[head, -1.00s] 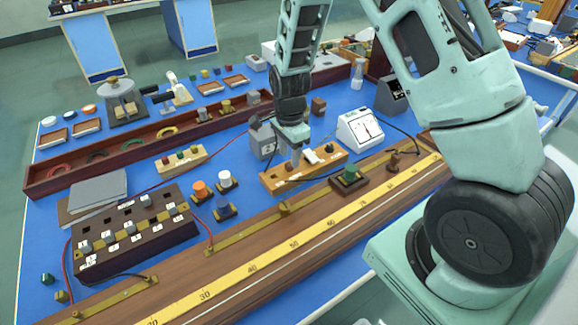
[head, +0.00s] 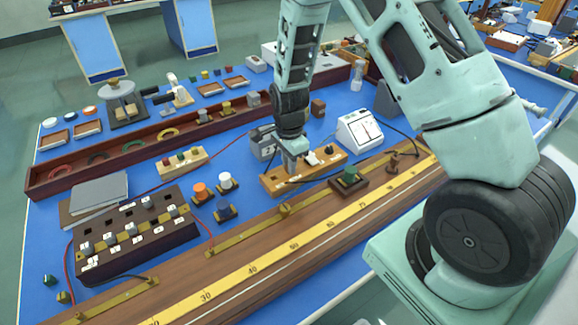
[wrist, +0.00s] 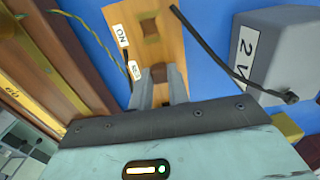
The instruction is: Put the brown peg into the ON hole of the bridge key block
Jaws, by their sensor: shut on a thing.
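The bridge key block (head: 272,184) is a long light-wood block in the middle of the bench. In the wrist view the block (wrist: 179,38) shows a square hole with a brass surround, the ON hole (wrist: 151,28), beside an ON label (wrist: 120,36). This hole looks empty. My gripper (head: 289,166) points down over the left part of the block. In the wrist view my gripper (wrist: 160,85) is shut on the brown peg (wrist: 159,74), beside a second label (wrist: 134,70). Whether the peg's lower end is in the block or above it is hidden.
A grey box marked 2 V (head: 262,142) stands close behind the block, and a black lead (wrist: 205,50) crosses nearby. A white meter (head: 355,130) is to the right. A green-knobbed key (head: 349,178) and the long ruled wooden board (head: 300,254) lie in front.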

